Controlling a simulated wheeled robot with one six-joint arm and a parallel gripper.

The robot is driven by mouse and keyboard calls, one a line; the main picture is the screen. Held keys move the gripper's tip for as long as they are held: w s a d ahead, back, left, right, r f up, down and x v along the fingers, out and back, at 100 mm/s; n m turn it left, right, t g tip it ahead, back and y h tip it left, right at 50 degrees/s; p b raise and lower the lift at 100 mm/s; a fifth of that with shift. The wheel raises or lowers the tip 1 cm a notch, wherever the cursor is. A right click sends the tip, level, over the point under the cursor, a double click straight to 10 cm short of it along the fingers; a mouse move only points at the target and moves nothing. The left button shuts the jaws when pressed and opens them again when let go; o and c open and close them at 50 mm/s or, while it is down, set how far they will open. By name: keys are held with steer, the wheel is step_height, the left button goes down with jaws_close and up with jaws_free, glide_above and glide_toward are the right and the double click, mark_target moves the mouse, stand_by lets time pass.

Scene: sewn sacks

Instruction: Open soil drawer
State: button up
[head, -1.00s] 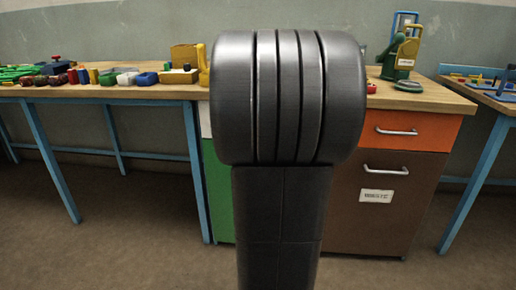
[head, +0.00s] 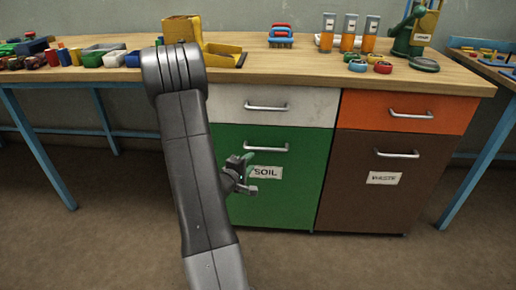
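The soil drawer (head: 300,195) is the large green front with a white "SOIL" label (head: 266,172) and a silver bar handle (head: 266,149) near its top edge. It looks shut, flush with the cabinet. My gripper (head: 251,174) appears small in front of the green face, beside the label and a little below the handle. Its two fingers look spread, with nothing between them. It is not on the handle. My arm hides the left part of the green front.
A white drawer (head: 310,107) is above the green one. An orange drawer (head: 445,113) and a brown front with a label (head: 365,205) stand to the right, all shut. The wooden worktop (head: 300,77) holds bottles, tools and boxes. The floor in front looks clear.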

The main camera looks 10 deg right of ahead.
mark_target(265, 150)
steer(key=b+x, duration=0.3)
steer(key=x, duration=0.9)
steer(key=shift+w+d, duration=0.25)
steer(key=shift+d, duration=0.1)
steer(key=shift+c, duration=0.3)
jaws_close()
